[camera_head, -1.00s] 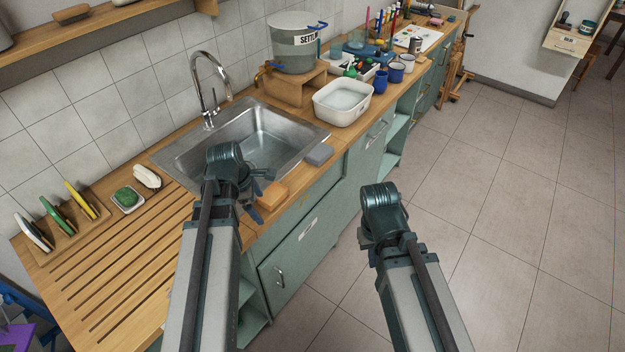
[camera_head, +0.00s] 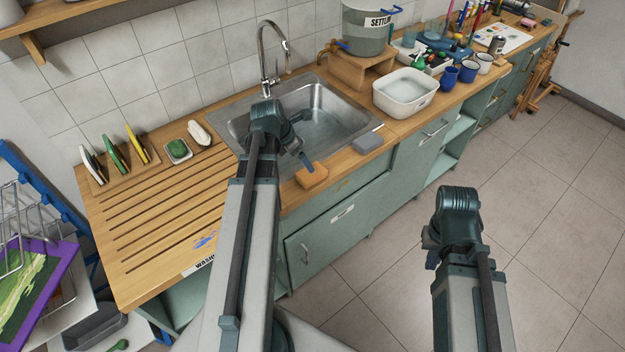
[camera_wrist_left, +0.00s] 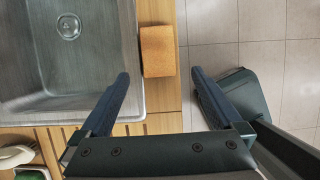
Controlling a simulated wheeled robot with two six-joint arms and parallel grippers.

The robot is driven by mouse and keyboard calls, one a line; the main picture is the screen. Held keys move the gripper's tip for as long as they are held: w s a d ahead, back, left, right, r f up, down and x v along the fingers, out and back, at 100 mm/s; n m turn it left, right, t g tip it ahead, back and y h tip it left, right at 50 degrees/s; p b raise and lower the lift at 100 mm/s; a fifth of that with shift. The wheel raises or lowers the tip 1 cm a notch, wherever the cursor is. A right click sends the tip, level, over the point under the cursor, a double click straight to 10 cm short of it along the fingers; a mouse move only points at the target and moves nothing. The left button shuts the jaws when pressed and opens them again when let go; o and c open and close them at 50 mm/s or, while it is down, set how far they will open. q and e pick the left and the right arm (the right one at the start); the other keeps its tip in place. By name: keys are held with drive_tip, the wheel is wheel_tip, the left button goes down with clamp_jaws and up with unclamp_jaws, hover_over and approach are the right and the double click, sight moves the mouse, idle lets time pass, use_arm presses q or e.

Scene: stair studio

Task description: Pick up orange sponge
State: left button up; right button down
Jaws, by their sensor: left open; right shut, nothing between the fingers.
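The orange sponge (camera_head: 311,175) lies on the wooden counter at the front edge of the sink. It also shows in the left wrist view (camera_wrist_left: 157,51), ahead of the fingertips and between their lines. My left gripper (camera_head: 300,160) is above the counter beside the sponge, partly hidden by its own wrist. In the left wrist view its fingers (camera_wrist_left: 160,80) are spread wide, with nothing between them. My right gripper (camera_head: 432,262) hangs over the floor to the right of the counter, mostly hidden by its wrist.
The steel sink (camera_head: 335,118) with its tap (camera_head: 268,60) lies behind the sponge. A grey block (camera_head: 367,142) sits to its right, near a white basin (camera_head: 405,92).

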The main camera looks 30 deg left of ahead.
use_arm(q)
drive_tip(key=b, duration=0.4)
hover_over(306, 176)
wheel_tip(306, 176, down, 5)
drive_tip(key=shift+a+r, duration=0.1)
drive_tip(key=b+x, duration=0.4)
drive_tip(key=x, duration=0.1)
drive_tip(key=shift+w+a, duration=0.1)
drive_tip(key=shift+f+b, duration=0.25)
drive_tip(key=shift+b, duration=0.15)
drive_tip(key=c, duration=1.2)
drive_tip(key=shift+o, duration=0.2)
